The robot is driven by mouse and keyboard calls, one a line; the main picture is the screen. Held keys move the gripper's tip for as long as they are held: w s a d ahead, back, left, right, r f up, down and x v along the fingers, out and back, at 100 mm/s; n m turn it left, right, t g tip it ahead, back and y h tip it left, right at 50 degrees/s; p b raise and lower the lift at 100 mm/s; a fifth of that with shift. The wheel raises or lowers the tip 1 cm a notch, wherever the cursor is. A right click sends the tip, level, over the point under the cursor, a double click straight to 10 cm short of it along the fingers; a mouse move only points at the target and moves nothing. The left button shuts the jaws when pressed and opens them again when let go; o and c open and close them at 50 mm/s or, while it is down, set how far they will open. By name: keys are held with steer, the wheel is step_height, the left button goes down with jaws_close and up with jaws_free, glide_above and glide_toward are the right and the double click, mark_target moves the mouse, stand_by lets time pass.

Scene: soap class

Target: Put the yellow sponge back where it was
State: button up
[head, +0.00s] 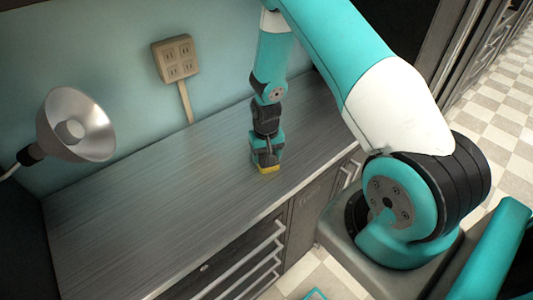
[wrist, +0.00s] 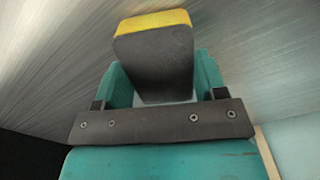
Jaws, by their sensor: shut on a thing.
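The yellow sponge (head: 269,170) shows as a small yellow strip under my gripper (head: 266,157) in the head view, at or just above the grey countertop (head: 150,210) near its front edge. In the wrist view the sponge (wrist: 153,22) is a block with a yellow end and a dark grey face. My gripper (wrist: 155,85) is shut on it, with a teal finger on each side. Whether the sponge touches the countertop cannot be told.
A metal lamp (head: 76,125) juts from the wall at the left. A power outlet box (head: 174,58) is on the wall with a strip running down to the counter. The countertop left of my gripper is bare. Drawers with handles (head: 255,255) are below the front edge.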

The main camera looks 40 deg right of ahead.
steer(key=shift+f, duration=0.2)
steer(key=o, duration=0.8)
steer(key=shift+r, duration=0.1)
steer(key=shift+o, duration=0.2)
steer(key=shift+r, duration=0.15)
